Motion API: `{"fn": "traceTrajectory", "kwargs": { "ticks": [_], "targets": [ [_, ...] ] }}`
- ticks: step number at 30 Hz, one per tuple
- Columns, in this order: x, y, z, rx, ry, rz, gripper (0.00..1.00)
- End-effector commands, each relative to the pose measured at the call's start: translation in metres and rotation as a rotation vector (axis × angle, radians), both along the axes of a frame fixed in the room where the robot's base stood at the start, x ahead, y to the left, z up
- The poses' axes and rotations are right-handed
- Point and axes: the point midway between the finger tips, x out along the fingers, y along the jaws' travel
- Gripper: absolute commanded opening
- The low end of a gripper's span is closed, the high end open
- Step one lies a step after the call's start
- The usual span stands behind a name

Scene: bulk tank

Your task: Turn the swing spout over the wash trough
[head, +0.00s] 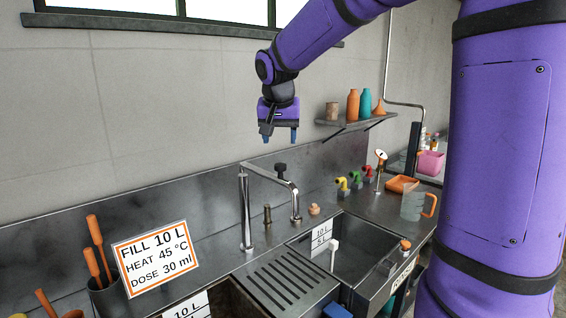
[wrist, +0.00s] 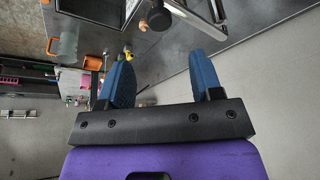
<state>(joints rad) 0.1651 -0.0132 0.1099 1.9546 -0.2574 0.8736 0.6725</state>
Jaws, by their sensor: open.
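The metal swing spout (head: 246,212) stands on the counter behind the ribbed drainboard. Its upper arm runs to the right, carries a black knob (head: 281,168), and bends down at its free end near the back left corner of the right basin. Two basins show: the right basin (head: 385,272) and the left basin (head: 228,302), partly cut off; I cannot tell which is the wash trough. My gripper (head: 281,136) is open and empty, pointing down above the spout's knob, apart from it. In the wrist view its open fingers (wrist: 158,75) show below a dark round knob (wrist: 160,18).
An orange-framed sign (head: 155,260) and a pot of orange-handled tools (head: 105,295) stand at left. Coloured taps (head: 355,181) and a clear jug (head: 413,205) stand at right. A shelf with bottles (head: 357,124) is on the wall. Air around my gripper is clear.

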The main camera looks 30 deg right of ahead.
Motion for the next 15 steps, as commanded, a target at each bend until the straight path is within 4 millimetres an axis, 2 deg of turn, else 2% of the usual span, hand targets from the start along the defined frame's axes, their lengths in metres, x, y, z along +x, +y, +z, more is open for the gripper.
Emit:
{"fn": "traceTrajectory", "kwargs": {
  "ticks": [9,15],
  "targets": [
    [0.017,-0.012,-0.054,0.001,0.005,0.0,0.59],
    [0.025,-0.018,-0.076,0.0,0.003,0.001,0.59]
  ]
}}
